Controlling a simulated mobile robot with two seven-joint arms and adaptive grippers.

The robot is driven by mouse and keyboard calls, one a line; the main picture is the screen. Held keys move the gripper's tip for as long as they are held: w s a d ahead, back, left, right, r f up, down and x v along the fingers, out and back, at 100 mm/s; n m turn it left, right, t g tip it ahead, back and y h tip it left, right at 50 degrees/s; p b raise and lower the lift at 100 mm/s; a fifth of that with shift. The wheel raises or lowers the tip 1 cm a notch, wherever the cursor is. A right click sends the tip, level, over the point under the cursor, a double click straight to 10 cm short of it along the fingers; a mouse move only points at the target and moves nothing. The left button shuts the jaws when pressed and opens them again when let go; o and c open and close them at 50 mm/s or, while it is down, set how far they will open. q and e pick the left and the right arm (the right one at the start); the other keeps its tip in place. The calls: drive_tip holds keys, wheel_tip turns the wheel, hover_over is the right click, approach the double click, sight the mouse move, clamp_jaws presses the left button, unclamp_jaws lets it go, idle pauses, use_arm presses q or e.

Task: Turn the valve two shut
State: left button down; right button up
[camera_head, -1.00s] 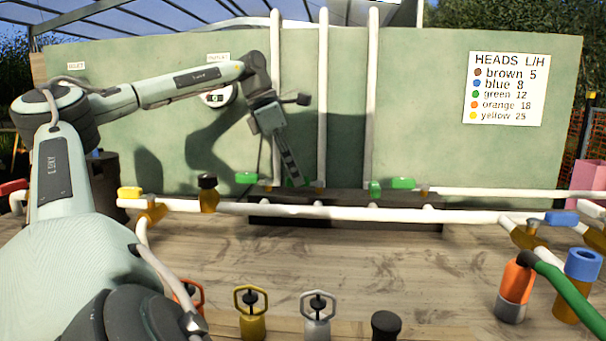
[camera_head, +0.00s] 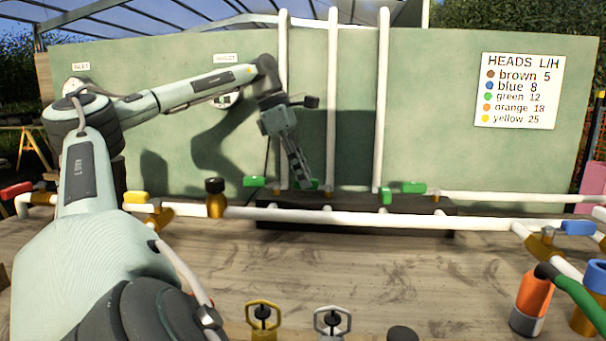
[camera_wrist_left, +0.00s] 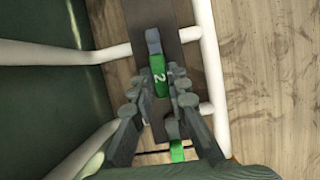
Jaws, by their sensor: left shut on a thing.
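The green handle of valve two, marked "2", shows in the left wrist view (camera_wrist_left: 160,77). It lies lengthwise along the dark strip under the valves. My left gripper (camera_wrist_left: 158,95) is shut on this handle, with one finger on each side. My right gripper is not in view.
Other green handles stand left (camera_head: 255,181) and right (camera_head: 414,187) of the gripper. A long white pipe (camera_head: 340,218) runs in front of the dark strip. White risers (camera_head: 332,100) stand close behind. The wooden bench (camera_head: 330,262) in front is largely clear.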

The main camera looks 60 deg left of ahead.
use_arm(q)
drive_tip(key=c, duration=1.5)
unclamp_jaws()
drive_tip(key=v, duration=1.2)
drive_tip(key=shift+r, duration=0.1)
